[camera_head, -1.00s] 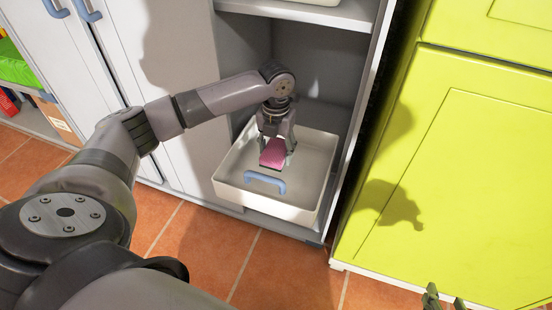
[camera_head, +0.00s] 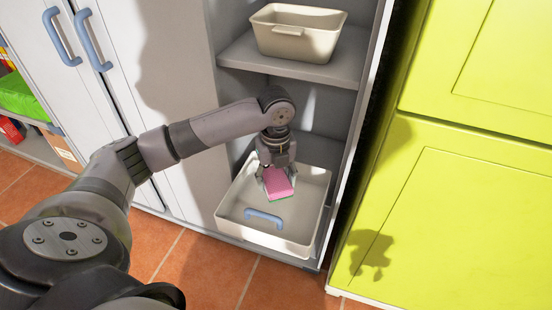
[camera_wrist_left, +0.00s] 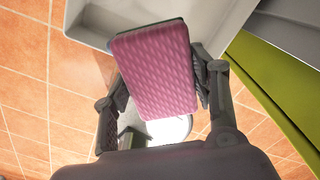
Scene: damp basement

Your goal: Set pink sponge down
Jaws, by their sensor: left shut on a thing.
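The pink sponge (camera_head: 279,183) has a thin green layer along its lower edge. My left gripper (camera_head: 276,172) is shut on it, with one finger on each side. The sponge is over the white drawer (camera_head: 320,195) with a blue handle, low in the cabinet; I cannot tell whether it touches the drawer's bottom. In the left wrist view the sponge (camera_wrist_left: 156,68) fills the space between the fingers, with the drawer's white wall behind it. My right gripper is not in view.
A beige bin (camera_head: 296,34) stands on the shelf (camera_head: 315,70) above the drawer. A yellow-green cabinet (camera_head: 450,180) stands to the right. Closed grey doors with blue handles are at left. The drawer's front part looks empty.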

